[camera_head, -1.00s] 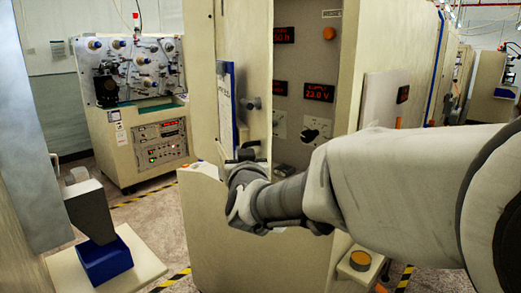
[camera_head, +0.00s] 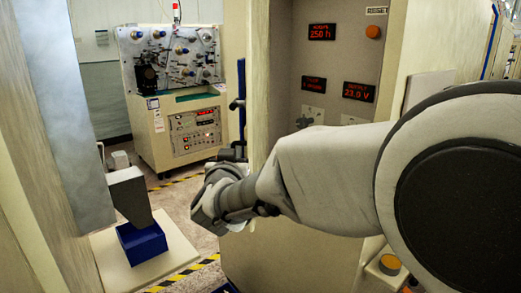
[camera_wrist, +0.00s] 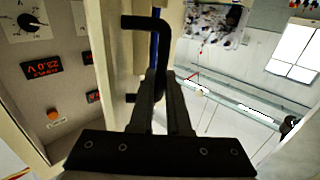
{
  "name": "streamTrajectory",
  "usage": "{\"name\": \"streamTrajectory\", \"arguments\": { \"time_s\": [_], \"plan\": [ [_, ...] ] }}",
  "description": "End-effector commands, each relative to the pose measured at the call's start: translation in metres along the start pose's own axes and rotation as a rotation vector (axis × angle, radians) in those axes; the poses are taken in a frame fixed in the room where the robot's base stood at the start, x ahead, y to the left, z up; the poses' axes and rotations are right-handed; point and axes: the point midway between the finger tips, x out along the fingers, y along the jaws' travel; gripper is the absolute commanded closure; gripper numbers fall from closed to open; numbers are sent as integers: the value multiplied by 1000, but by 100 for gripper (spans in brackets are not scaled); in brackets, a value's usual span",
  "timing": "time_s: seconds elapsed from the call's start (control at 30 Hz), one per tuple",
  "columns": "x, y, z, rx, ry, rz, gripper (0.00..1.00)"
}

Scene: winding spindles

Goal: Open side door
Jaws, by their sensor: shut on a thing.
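The side door (camera_head: 258,60) is a tall cream panel on the cream cabinet. It stands swung out, and I see it nearly edge-on in the head view. Its black bar handle (camera_wrist: 161,42) shows in the wrist view, standing off the cream door face. My gripper (camera_wrist: 164,88) is shut on this handle, with a dark finger on either side of the bar. In the head view my gripper (camera_head: 236,155) is at the door's left side, and my wrist partly hides the handle.
The cabinet's grey panel (camera_head: 290,75) carries red displays and knobs. At left, a grey-and-blue device (camera_head: 140,240) stands on a cream platform near a grey panel (camera_head: 65,110). A spindle machine (camera_head: 180,100) is behind. Open floor with striped tape lies between.

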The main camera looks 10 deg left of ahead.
Motion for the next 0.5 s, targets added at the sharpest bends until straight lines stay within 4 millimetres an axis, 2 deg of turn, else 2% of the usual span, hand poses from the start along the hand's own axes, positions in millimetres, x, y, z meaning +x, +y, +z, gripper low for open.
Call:
{"name": "streamTrajectory", "arguments": {
  "time_s": [0.37, 0.4, 0.43, 0.5],
  "plan": [
    [0, -1, 0, 0, 1, 0, 100],
    [0, -1, 0, 0, 1, 0, 78],
    [0, -1, 0, 0, 1, 0, 73],
    [0, -1, 0, 0, 1, 0, 73]
  ]
}}
